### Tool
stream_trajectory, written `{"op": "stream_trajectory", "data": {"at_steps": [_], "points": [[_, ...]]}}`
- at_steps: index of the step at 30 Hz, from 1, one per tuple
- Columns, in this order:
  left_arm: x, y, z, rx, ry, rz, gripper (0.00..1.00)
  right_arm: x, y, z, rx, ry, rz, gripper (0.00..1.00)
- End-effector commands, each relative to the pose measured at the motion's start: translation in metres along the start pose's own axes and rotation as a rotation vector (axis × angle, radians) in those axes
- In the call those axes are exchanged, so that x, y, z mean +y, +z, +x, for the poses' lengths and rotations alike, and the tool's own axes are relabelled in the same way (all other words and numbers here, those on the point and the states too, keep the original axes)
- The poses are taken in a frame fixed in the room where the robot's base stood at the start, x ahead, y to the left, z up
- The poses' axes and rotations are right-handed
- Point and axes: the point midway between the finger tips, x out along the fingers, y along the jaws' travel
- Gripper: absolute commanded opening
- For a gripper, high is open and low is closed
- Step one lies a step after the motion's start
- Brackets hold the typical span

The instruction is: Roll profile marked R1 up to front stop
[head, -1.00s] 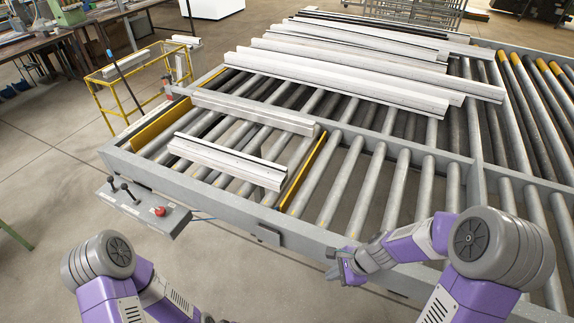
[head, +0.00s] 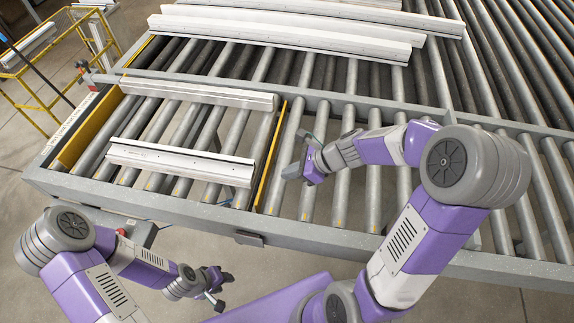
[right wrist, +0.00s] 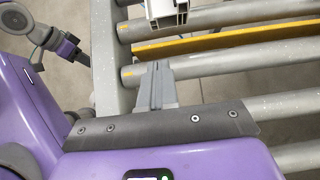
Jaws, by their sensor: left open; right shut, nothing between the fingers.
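Two white profiles lie on the near roller section in the head view: a nearer one (head: 180,162) and a farther one (head: 200,93). No R1 mark is readable on either. A yellow plate (head: 92,130) stands at the section's left end and a thin yellow strip (head: 270,157) at its right; I cannot tell which part is the front stop. My right gripper (head: 298,170) is shut and empty over the rollers, right of the strip. In the right wrist view its fingers (right wrist: 156,88) are apart from a profile's end (right wrist: 167,14). My left gripper (head: 222,284) is open, in front of the bench.
A grey front rail (head: 190,212) edges the rollers, with a small grey tab (head: 249,239) on it. More long profiles (head: 285,38) lie on the rollers behind. Bare rollers (head: 345,195) lie right of the strip. A yellow trolley frame (head: 35,95) stands at the left.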

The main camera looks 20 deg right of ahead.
Motion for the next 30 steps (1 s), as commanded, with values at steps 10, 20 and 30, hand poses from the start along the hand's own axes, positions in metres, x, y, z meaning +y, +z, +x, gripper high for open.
{"op": "stream_trajectory", "data": {"at_steps": [10, 20, 30], "points": [[-0.008, -0.002, 0.020, 0.001, 0.000, 0.000, 0.43, 0.001, 0.002, 0.075, 0.001, 0.005, -0.004, 0.00], [-0.006, -0.001, 0.015, 0.001, 0.000, 0.000, 0.43, 0.000, 0.028, 0.095, 0.001, 0.001, -0.004, 0.00], [-0.006, -0.001, 0.016, 0.001, 0.000, 0.000, 0.43, 0.000, 0.028, 0.096, 0.001, 0.000, -0.002, 0.00]]}}
